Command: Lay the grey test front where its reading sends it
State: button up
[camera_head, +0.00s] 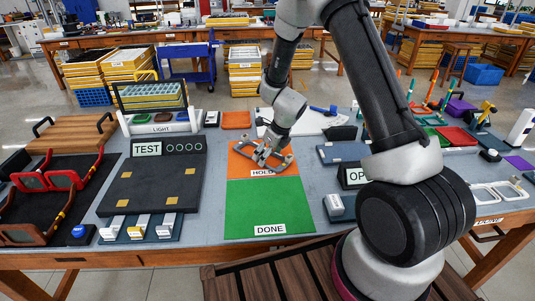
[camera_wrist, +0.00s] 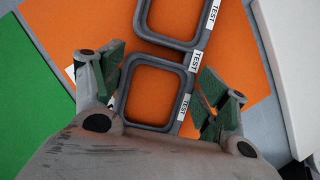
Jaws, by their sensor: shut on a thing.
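The grey test front (camera_head: 286,164) is a two-opening frame with white TEST labels. It is over the orange HOLD area (camera_head: 240,158); I cannot tell whether it touches the surface. My gripper (camera_head: 266,157) is shut on it from above. In the wrist view the front (camera_wrist: 187,85) lies between the fingers of my gripper (camera_wrist: 158,88), with orange showing through both openings. The green DONE area (camera_head: 265,205) is bare, directly in front of the orange one. The TEST station (camera_head: 150,185) on the left has a row of dark round indicators and an empty dark bed with yellow pads.
Red and brown frames (camera_head: 45,180) lie on a dark tray at far left. A LIGHT stand (camera_head: 162,128) is behind. My arm hides part of the bench.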

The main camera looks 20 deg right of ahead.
jog(key=shift+f, duration=0.15)
jog(key=o, duration=1.3)
